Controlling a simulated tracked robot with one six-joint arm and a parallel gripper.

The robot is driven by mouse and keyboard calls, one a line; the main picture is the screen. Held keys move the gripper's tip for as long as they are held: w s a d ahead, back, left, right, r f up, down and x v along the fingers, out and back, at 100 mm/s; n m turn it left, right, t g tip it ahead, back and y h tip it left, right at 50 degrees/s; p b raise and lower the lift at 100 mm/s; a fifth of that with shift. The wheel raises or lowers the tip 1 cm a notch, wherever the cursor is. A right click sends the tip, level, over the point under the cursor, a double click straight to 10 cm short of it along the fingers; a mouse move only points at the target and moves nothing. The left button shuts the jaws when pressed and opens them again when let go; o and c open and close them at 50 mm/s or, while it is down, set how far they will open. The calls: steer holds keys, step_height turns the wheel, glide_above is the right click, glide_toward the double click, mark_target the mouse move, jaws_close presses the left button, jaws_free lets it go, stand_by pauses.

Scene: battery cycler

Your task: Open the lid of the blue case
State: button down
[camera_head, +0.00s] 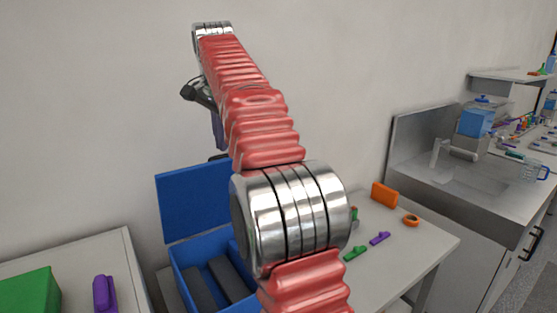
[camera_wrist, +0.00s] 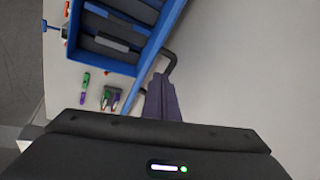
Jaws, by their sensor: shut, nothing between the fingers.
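The blue case (camera_head: 185,252) stands on the table, partly hidden behind my arm. Its lid (camera_head: 190,203) stands raised at the back, so the case is open and dark grey blocks show inside. In the wrist view the open case (camera_wrist: 154,50) fills the top, with dark blocks in it. My gripper (camera_wrist: 162,98) is shut and empty, just below and to the right of the case in that view. In the head view my gripper is mostly hidden behind my arm, above the lid. Whether it touches the lid cannot be told.
A green box (camera_head: 30,292) and a purple item (camera_head: 104,294) are on the left table. Green (camera_head: 355,253) and purple (camera_head: 379,238) pieces, an orange block (camera_head: 384,194) and an orange ring (camera_head: 411,220) lie right of my arm. A sink counter (camera_head: 490,190) is farther right.

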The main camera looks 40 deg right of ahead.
steer(key=s+a+f+n+t, duration=0.1)
steer(key=s+a+f+n, duration=0.1)
steer(key=s+a+n, duration=0.35)
steer(key=s+a+f+n, duration=0.25)
steer(key=s+a, duration=0.35)
steer(key=s, duration=0.4)
steer(key=s+a+f+n+t+y, duration=0.1)
steer(key=s+a+f+n, duration=0.2)
steer(key=s+f, duration=0.6)
steer(key=s+a+f+n+y, duration=0.1)
steer(key=s+a+f+n, duration=0.25)
steer(key=s+f, duration=0.55)
steer(key=w+d+r+m+t+h, duration=0.2)
steer(key=w+d+m+t, duration=0.15)
steer(key=w+d, duration=0.3)
steer(key=w+d+r+m+t+h, duration=0.2)
steer(key=w+d+r+m, duration=0.15)
steer(key=w+d, duration=0.35)
steer(key=w+d+r+m+t+h, duration=0.1)
steer(key=w+d+m+t, duration=0.1)
steer(key=w+d+m, duration=0.45)
steer(key=s+d+r+m+t+y, duration=0.1)
steer(key=s+d+m+t, duration=0.1)
steer(key=d+t, duration=0.2)
steer(key=s+d+r+m+t+y, duration=0.2)
steer(key=s+d+t, duration=0.1)
steer(key=d+t, duration=0.2)
steer(key=shift+d+r+m+y, duration=0.3)
steer(key=shift+d, duration=0.9)
